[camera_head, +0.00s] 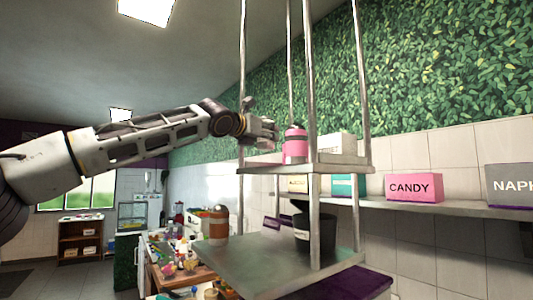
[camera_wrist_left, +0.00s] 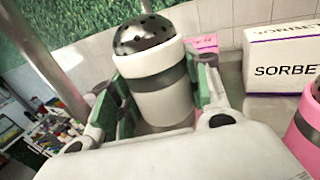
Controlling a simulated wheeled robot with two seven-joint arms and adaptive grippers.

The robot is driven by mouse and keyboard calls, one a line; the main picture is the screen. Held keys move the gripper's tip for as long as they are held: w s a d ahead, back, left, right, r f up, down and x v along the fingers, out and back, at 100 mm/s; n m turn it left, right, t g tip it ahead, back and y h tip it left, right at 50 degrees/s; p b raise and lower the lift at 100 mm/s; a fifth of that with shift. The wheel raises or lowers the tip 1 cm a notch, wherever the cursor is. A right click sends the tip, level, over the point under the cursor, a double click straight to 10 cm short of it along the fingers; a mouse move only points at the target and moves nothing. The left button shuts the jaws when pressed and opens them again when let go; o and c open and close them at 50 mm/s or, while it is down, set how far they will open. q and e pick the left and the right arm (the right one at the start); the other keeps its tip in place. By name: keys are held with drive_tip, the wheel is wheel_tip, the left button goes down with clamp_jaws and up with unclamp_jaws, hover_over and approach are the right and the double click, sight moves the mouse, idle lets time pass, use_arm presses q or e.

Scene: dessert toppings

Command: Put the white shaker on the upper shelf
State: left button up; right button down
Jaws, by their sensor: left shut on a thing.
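The white shaker (camera_wrist_left: 165,105) has a grey band and a domed metal lid with holes. In the left wrist view it stands between the two fingers of my left gripper (camera_wrist_left: 162,92), which is shut on it. In the head view my left gripper (camera_head: 266,130) reaches in from the left, at the left side of the upper shelf (camera_head: 305,169) and above its level. The shaker cannot be made out clearly there. I cannot tell whether its base touches the shelf. My right gripper is not in view.
A pink shaker (camera_head: 295,146) and a white sorbet box (camera_head: 337,147) stand on the upper shelf, close to my gripper. Metal posts (camera_head: 309,70) rise around the shelf. The lower shelf (camera_head: 250,262) holds a brown shaker (camera_head: 218,225) and a dark container (camera_head: 316,232).

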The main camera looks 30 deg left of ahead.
sight(264, 149)
use_arm(q)
drive_tip(key=shift+f, duration=0.6)
drive_tip(key=shift+f, duration=2.1)
drive_tip(key=shift+f, duration=0.1)
drive_tip(key=o, duration=1.1)
drive_tip(key=shift+s, duration=0.35)
drive_tip(key=shift+s+b, duration=0.8)
drive_tip(key=shift+s, duration=4.85)
